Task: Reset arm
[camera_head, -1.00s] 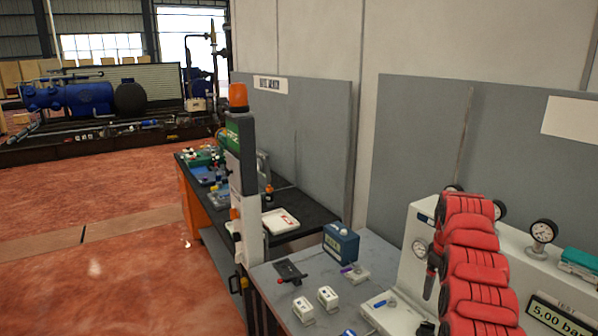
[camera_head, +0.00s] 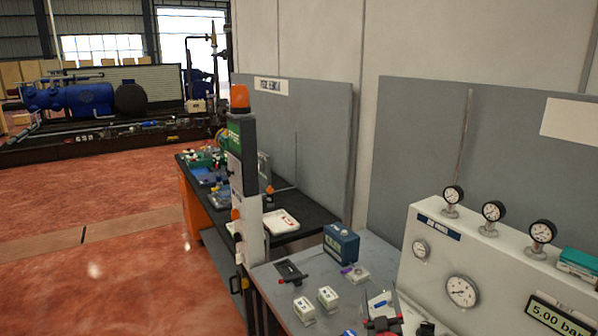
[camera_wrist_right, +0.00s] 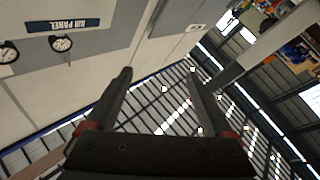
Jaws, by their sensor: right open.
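My right gripper (camera_head: 381,298) shows at the bottom edge of the head view, low in front of the white gauge panel (camera_head: 462,262). That view is tilted and shows the panel's sign and gauges at upper left. My left gripper is not in view.
A grey bench (camera_head: 272,270) holds small white blocks (camera_head: 328,297), a black fixture (camera_head: 290,271) and a blue device (camera_head: 341,243). A column with an orange lamp (camera_head: 239,97) stands beside a black-topped bench (camera_head: 300,219). Red floor (camera_head: 110,270) is open at left.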

